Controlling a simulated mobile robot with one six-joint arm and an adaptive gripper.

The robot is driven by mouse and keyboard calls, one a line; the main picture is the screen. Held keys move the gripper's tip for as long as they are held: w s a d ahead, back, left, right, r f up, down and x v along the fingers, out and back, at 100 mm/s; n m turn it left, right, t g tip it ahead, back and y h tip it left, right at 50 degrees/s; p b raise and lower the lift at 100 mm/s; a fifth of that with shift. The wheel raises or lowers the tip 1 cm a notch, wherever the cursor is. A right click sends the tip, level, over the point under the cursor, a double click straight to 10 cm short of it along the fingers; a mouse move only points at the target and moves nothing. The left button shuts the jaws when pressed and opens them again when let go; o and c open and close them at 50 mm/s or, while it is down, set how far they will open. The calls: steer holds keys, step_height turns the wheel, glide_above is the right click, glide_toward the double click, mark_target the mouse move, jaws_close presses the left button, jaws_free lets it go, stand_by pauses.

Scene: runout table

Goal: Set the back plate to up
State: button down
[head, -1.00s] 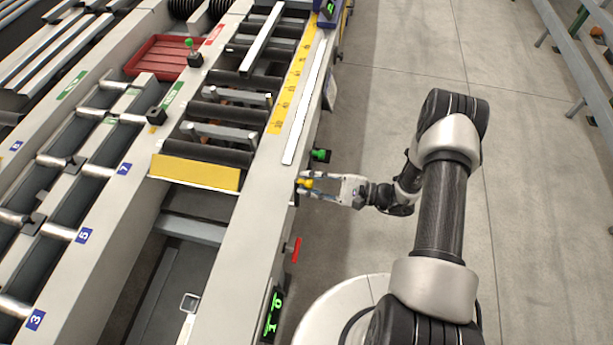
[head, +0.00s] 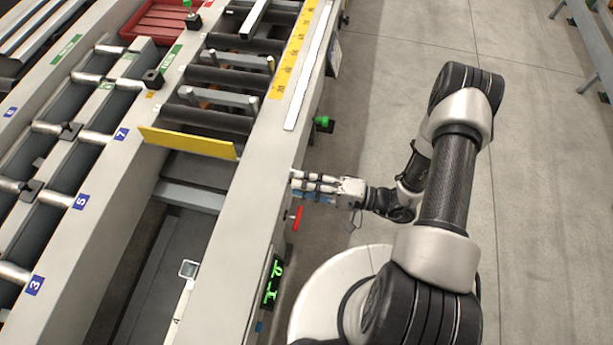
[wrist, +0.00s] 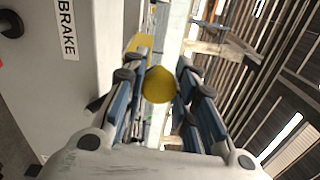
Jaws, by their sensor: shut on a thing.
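The yellow back plate (head: 188,142) lies across the channel at the near end of the rollers in the head view. It shows as a narrow slanted band and looks steeply raised, with a dark gap below it. My gripper (head: 294,182) is at the outer side of the machine's right rail. In the wrist view, a rounded yellow knob (wrist: 159,84) sits between the two fingers, and my gripper is shut on it. The fingers hide the knob in the head view.
A red handle (head: 297,217) and a green knob (head: 322,121) stick out of the same side, on either side of my gripper. A lit green display (head: 272,281) is nearer. A BRAKE label (wrist: 66,27) shows in the wrist view.

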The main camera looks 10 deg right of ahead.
steer(key=shift+s+a+f+n, duration=0.15)
steer(key=shift+s+f+n, duration=0.25)
steer(key=shift+n, duration=0.2)
steer(key=c, duration=1.3)
jaws_free()
steer(key=v, duration=1.2)
